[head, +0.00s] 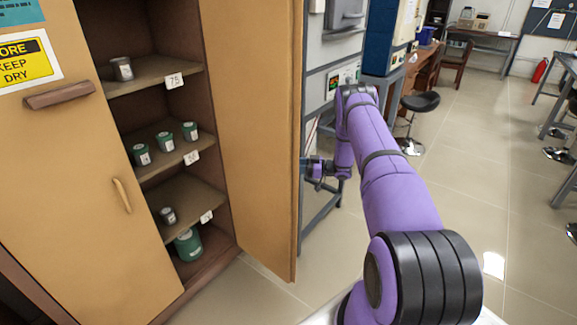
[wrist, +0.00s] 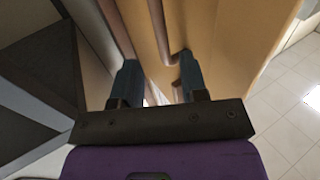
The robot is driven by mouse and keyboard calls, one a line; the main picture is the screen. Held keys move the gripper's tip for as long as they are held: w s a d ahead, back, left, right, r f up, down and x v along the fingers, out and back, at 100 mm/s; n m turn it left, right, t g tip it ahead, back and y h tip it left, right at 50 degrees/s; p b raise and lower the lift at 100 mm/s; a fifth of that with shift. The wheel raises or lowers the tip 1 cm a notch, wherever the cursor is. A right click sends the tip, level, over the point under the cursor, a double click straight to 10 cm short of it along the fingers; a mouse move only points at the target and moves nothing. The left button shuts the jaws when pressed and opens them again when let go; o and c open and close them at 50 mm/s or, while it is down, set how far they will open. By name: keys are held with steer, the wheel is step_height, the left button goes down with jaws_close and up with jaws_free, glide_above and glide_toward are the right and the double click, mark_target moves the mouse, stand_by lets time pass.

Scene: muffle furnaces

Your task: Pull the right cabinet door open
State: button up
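The right cabinet door (head: 248,110), tan, stands swung well out from the cabinet (head: 225,225), so the shelves are exposed. Its outer face faces away from the head view. In the wrist view that door (wrist: 225,40) fills the upper right, with a brown bar handle (wrist: 160,28) on it. My gripper (head: 308,170) is on the outer side of the door, close by its free edge. In the wrist view my gripper (wrist: 158,66) has its two fingers apart. The handle's bent end shows near the right fingertip; I cannot tell whether it touches.
The left cabinet door (head: 70,170) is closed, with its own handle (head: 122,195). Jars stand on the shelves (head: 185,190). A grey metal stand (head: 322,215) is close behind my gripper. A black stool (head: 420,102) is farther back. Open floor (head: 480,180) lies to the right.

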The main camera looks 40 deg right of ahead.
steer(key=shift+v, duration=2.25)
steer(key=shift+d, duration=0.1)
